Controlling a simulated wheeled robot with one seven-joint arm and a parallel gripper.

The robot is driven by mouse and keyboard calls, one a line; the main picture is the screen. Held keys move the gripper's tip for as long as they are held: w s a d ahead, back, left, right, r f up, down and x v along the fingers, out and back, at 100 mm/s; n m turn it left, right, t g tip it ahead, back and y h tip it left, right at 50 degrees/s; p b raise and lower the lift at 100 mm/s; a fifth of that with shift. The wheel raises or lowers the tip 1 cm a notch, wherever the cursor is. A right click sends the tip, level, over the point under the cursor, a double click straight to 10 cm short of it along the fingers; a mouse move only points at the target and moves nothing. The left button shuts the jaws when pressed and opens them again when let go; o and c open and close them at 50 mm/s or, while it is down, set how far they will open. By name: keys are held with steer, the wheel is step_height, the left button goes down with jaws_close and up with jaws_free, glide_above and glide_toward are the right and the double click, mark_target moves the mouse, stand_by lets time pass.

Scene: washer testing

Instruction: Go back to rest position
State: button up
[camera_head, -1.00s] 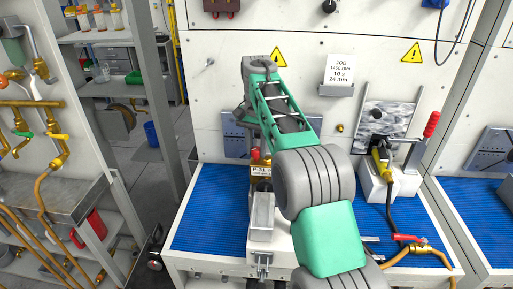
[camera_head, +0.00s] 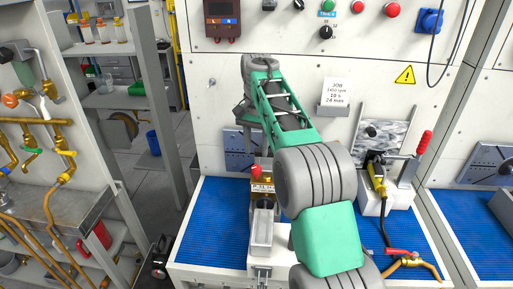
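My arm, green and grey, rises from the bottom of the view in front of the white test bench (camera_head: 300,80). Its far end reaches up near the bench's back panel, left of the job card (camera_head: 336,94). My gripper is not visible; the end of the arm points away and hides it. The card stands in a small grey holder on the panel and reads 1450 rpm, 10 s, 24 mm.
A blue ribbed mat (camera_head: 215,235) covers the bench top. A clamp with a red handle (camera_head: 424,143) stands at right, and a red-handled valve (camera_head: 403,253) lies at front right. A vise (camera_head: 263,228) stands left of my arm. Pipes (camera_head: 45,150) line the left wall.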

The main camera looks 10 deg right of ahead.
steer(key=shift+f, duration=0.1)
steer(key=s+r+n+t, duration=0.2)
steer(key=s+r+n, duration=0.1)
steer(key=s, duration=0.9)
steer(key=s+f+n+t, duration=0.1)
steer(key=s+f, duration=0.3)
steer(key=s, duration=0.4)
steer(key=s+f+n+t, duration=0.1)
steer(key=s+f+n, duration=0.1)
steer(key=s+f, duration=0.2)
steer(key=s, duration=0.3)
steer(key=shift+s+f+n+t+b, duration=0.3)
steer(key=shift+s+f+b, duration=0.05)
